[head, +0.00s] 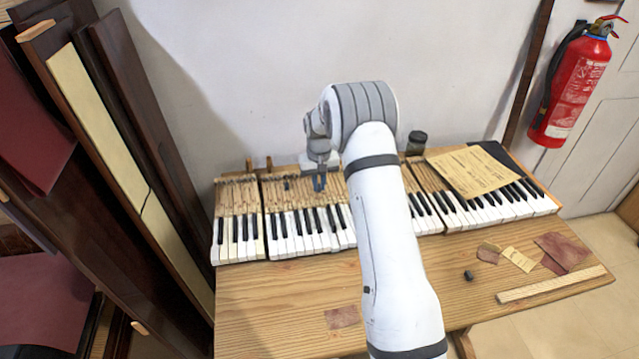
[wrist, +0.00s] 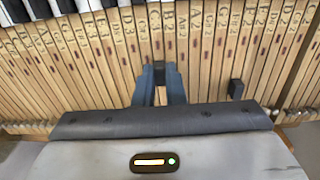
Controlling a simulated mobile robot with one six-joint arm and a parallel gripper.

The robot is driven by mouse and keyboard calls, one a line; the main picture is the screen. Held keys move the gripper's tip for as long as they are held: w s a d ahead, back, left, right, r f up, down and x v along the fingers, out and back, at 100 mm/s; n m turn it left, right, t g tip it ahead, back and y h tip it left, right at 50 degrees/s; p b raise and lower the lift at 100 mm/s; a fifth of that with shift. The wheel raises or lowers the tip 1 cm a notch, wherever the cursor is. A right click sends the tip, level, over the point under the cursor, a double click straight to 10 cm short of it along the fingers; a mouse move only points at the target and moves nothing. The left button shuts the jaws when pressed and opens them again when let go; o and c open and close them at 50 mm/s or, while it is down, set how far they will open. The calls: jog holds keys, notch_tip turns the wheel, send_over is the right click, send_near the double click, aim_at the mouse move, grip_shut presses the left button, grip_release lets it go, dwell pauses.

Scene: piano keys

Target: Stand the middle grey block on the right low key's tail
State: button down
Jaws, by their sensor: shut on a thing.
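My gripper (head: 319,183) has blue fingers and points down over the wooden key tails behind the keys. In the wrist view the gripper (wrist: 160,78) is shut on a small dark grey block (wrist: 159,67). The fingers partly cover this block, and I cannot tell whether it touches the tails. A second dark grey block (wrist: 236,88) stands on a tail to the right in the wrist view. It shows left of my gripper in the head view (head: 286,184). A third small dark block (head: 468,274) sits on the bench. I cannot tell which key is the right low one.
The piano keys (head: 285,243) run along the wooden bench (head: 270,310). Yellowed paper (head: 470,171) lies over keys at the right, with a dark jar (head: 416,142) behind. A wooden strip (head: 550,284) and leather scraps (head: 562,250) lie at the bench's right. A wall stands behind.

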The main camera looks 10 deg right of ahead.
jog(key=shift+f, duration=0.3)
jog(key=c, duration=1.8)
grip_release()
jog(key=shift+c, duration=0.2)
jog(key=shift+r, duration=0.15)
jog(key=shift+r+p, duration=0.3)
jog(key=shift+r, duration=0.7)
jog(key=o, duration=0.6)
jog(key=shift+c, duration=0.2)
